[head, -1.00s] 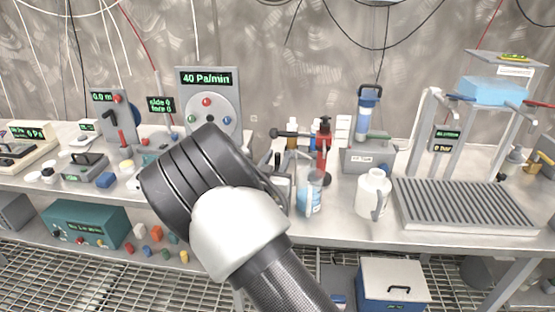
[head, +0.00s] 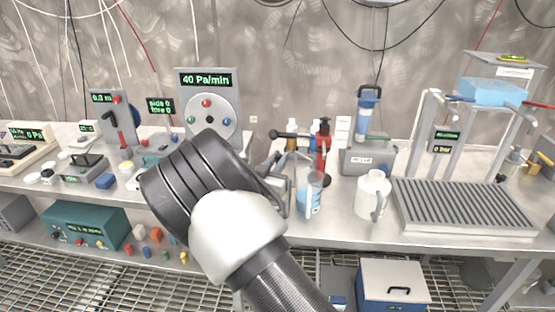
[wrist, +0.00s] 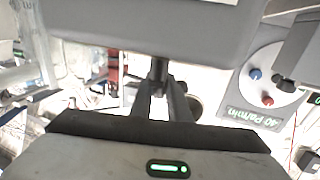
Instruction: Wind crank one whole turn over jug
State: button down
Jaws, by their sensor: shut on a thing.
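The crank's dark knob (wrist: 159,70) shows in the wrist view, below a large grey block (wrist: 150,25). My gripper (wrist: 162,88) is shut on this knob. In the head view my arm hides the gripper and most of the crank. A clear jug (head: 309,192) with blue liquid stands upright on the bench, just right of my wrist. A clear vessel at the left edge of the wrist view (wrist: 35,60) looks like the same jug, but is cut off.
A white jug (head: 372,195) and a ribbed grey tray (head: 465,205) stand to the right. A panel reading 40 Pa/min (head: 208,100) stands behind my arm.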

jog(key=shift+s+d+m+g+h, duration=0.1)
jog(key=shift+d+m+g+h, duration=0.2)
jog(key=shift+m+g+h, duration=0.6)
jog(key=shift+s+d+m+g+h, duration=0.1)
jog(key=shift+d+m+g+h, duration=0.2)
jog(key=shift+m+h, duration=0.7)
jog(key=shift+s+d+m+g+h, duration=0.1)
jog(key=shift+d+m+g+h, duration=0.3)
jog(key=shift+h, duration=1)
jog(key=shift+a+g, duration=0.1)
jog(key=shift+g, duration=0.2)
jog(key=c, duration=1.7)
grip_release()
